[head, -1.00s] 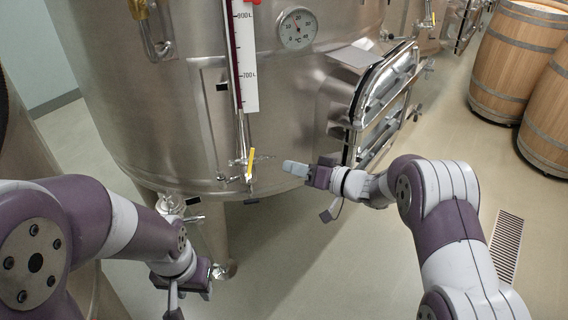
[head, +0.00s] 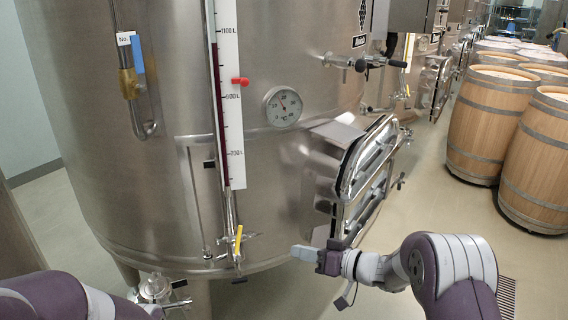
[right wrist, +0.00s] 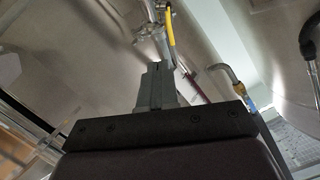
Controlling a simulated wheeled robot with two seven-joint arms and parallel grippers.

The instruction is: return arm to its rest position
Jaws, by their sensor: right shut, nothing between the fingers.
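My right gripper (head: 303,252) is shut and empty, in front of the lower part of the steel vat (head: 250,170). Its closed grey fingers (right wrist: 156,85) also show in the right wrist view, pointing toward the vat's small valve with a yellow handle (right wrist: 170,27). In the head view that yellow-handled valve (head: 238,243) lies left of the fingertips, with a gap between. My left arm (head: 60,300) shows only in part at the lower left, and its gripper is out of the frame.
The vat carries a level gauge (head: 229,110), a round thermometer (head: 282,106) and a protruding hatch (head: 365,170) just above my right wrist. Several wooden barrels (head: 490,120) stand at the right. Open floor lies between them and the vat, with a drain grate (head: 507,293).

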